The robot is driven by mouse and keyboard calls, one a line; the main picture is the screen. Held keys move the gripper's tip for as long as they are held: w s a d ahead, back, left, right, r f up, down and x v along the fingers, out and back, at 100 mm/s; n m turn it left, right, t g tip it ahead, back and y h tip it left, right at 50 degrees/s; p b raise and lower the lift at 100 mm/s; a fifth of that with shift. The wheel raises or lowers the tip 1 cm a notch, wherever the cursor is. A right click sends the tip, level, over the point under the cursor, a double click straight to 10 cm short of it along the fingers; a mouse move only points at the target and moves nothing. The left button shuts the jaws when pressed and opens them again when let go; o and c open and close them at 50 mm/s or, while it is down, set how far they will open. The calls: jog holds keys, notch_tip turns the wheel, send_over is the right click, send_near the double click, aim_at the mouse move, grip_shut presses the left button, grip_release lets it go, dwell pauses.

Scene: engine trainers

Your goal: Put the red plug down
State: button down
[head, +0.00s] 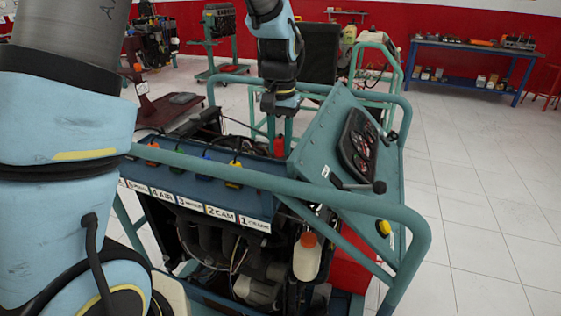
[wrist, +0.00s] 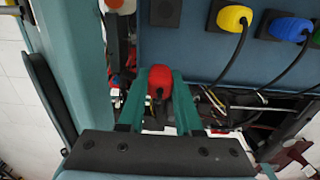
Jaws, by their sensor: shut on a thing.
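The red plug (wrist: 160,80) is between the two green fingers of my gripper (wrist: 158,88) in the wrist view, with a dark part below it. In the head view the red plug (head: 279,146) shows at the lower end of my gripper (head: 279,128), which points down behind the teal rail. My gripper is shut on the plug and holds it beside the blue socket panel (wrist: 185,60) of the engine trainer. The plug's lower end is hidden.
A yellow plug (wrist: 232,18) and a blue plug (wrist: 285,27) sit on the panel with black cables. An empty-looking black socket (wrist: 165,12) is near them. A teal rail (head: 330,205) and a gauge console (head: 350,150) stand close by.

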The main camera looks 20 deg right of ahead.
aim_at(279, 173)
jog(key=shift+f+p, duration=0.6)
jog(key=shift+f, duration=2.2)
jog(key=shift+f, duration=0.15)
jog(key=c, duration=0.9)
grip_release()
jog(key=shift+o, duration=0.2)
notch_tip(279, 173, up, 12)
jog(key=shift+r+b, duration=0.2)
jog(key=shift+b, duration=0.95)
